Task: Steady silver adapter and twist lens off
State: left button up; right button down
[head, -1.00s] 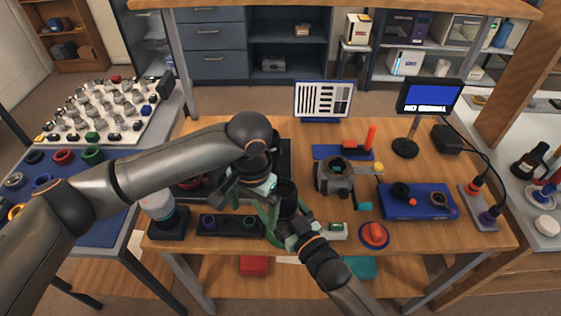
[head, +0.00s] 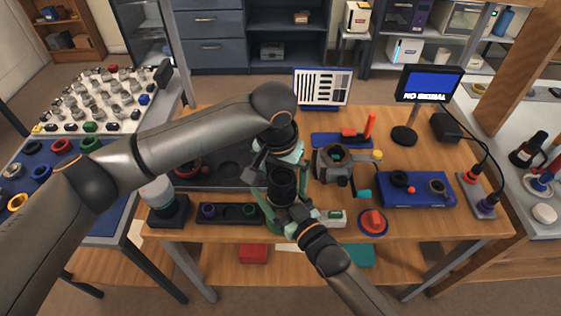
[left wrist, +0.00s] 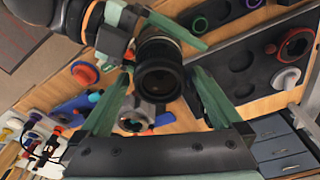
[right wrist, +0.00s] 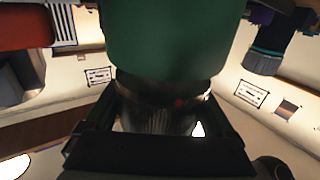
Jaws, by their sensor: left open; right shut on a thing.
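The black lens (head: 284,181) is held up over the front of the bench, its dark round end upward. In the left wrist view the lens (left wrist: 160,78) faces me between the open fingers of my left gripper (left wrist: 160,95). In the head view that gripper (head: 278,165) is at the lens, its fingers partly hidden. My right gripper (head: 290,210) is shut at the lower end of the lens. In the right wrist view a dark silvery band (right wrist: 160,118), seemingly the silver adapter, is between its jaws; a green part hides what is above.
A grey device with a round opening (head: 335,163) stands close to the right. A dark tray (head: 222,172) and a strip with coloured rings (head: 228,213) lie to the left. A red knob (head: 372,220) and blue tray (head: 415,196) are on the right.

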pick_arm(q)
jog(key=shift+w+f, duration=0.2)
jog(key=shift+f, duration=1.2)
grip_shut()
jog(key=shift+n, duration=1.3)
jog(key=shift+n+y, duration=0.4)
jog(key=shift+n, duration=0.9)
jog(key=shift+n, duration=1.3)
